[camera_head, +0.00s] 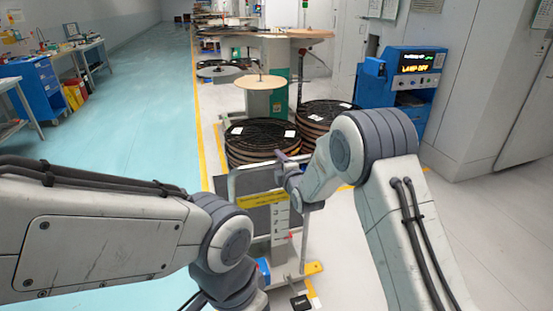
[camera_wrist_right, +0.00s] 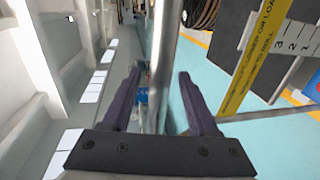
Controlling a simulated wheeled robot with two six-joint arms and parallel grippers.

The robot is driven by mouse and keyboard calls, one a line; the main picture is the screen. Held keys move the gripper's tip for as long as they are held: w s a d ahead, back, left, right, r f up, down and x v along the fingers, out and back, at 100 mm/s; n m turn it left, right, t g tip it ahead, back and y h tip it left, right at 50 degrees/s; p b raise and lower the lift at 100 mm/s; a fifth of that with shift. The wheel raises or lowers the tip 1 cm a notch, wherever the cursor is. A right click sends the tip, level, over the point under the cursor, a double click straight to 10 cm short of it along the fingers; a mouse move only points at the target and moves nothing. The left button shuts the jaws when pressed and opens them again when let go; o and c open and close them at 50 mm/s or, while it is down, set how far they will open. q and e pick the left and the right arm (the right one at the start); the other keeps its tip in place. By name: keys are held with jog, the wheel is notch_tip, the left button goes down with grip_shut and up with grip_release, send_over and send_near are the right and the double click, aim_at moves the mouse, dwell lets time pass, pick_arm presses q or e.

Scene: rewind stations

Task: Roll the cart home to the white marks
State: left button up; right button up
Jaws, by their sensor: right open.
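The cart stands upright in the middle of the head view. It has a grey panel (camera_head: 252,185), a yellow label strip (camera_head: 262,199), a numbered white scale (camera_head: 281,222) and a low base with yellow parts. My right gripper (camera_head: 284,164) is at the cart's upper frame. In the right wrist view its open fingers (camera_wrist_right: 150,100) stand either side of a metal bar (camera_wrist_right: 162,60), with gaps visible. The label (camera_wrist_right: 258,50) and scale (camera_wrist_right: 296,38) show at right there. My left arm is in front of the cart's lower left; its gripper is out of view. I cannot make out white floor marks.
Stacks of dark reels (camera_head: 258,134) stand just behind the cart. A blue machine with a lit display (camera_head: 418,62) is at right. A blue cabinet (camera_head: 45,90) is far left. A yellow floor line (camera_head: 199,120) edges the open teal aisle (camera_head: 150,110). Pale floor is clear at right.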

jog(key=shift+x, duration=1.6)
grip_shut()
jog(key=shift+f, duration=0.1)
